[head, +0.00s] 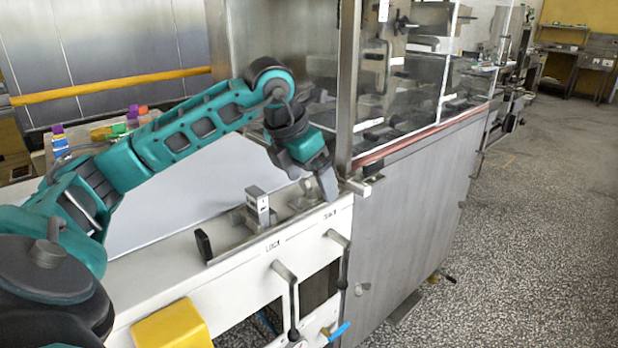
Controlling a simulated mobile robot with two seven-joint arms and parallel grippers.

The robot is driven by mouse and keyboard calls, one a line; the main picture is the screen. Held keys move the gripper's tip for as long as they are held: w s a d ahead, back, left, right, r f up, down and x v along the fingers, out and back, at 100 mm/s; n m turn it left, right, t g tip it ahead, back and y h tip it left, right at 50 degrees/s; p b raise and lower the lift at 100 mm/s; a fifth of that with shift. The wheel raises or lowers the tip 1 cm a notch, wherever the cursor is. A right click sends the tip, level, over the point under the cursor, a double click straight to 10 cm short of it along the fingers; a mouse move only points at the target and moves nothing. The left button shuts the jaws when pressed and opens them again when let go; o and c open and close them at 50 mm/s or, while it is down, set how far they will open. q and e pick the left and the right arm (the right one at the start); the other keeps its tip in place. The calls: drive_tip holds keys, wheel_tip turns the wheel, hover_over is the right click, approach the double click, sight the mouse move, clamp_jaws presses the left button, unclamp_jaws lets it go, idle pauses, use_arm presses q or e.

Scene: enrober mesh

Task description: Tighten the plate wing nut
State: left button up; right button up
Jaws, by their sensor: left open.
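My left arm reaches in from the left across the white machine top. My left gripper (326,182) points down at the right end of that top, beside the cabinet corner; it is open. Its fingers overlap in this view, and nothing shows held in them. A metal fixture with an upright block (259,206) stands on the top, a little left of the gripper. A black upright tab (203,245) stands at the fixture's left end. I cannot make out the plate wing nut; it may be hidden by the gripper or too small. My right gripper is not in view.
A steel cabinet with clear panels (406,95) rises close to the right of the gripper. Lever handles (286,272) hang on the white front panel (235,290), which has printed labels. A yellow block (172,326) is at the lower front.

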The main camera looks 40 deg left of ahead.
use_arm(q)
drive_tip(key=c, duration=1)
drive_tip(key=shift+c, duration=0.2)
